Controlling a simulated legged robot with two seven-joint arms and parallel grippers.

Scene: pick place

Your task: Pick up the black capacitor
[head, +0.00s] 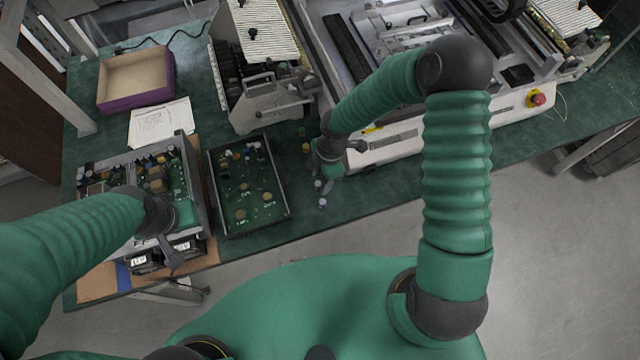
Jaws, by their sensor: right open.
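Several small capacitor-like parts stand on the green table right of the black tray. A brownish one and a yellowish one (306,148) are farther back. A small dark part with a pale top (322,203) is nearest the table's front edge. At this size I cannot tell for sure which one is the black capacitor. My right gripper (324,183) is open, pointing down just behind the pale-topped part, with nothing seen held. My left gripper (172,256) is over the front of the open electronics unit at left; its jaw state is unclear.
A black tray with a green circuit board (287,208) lies left of the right gripper. An open electronics unit (196,180) stands farther left. A purple-edged box (136,98), papers (160,120) and large machines (385,150) fill the back. A narrow table strip is clear.

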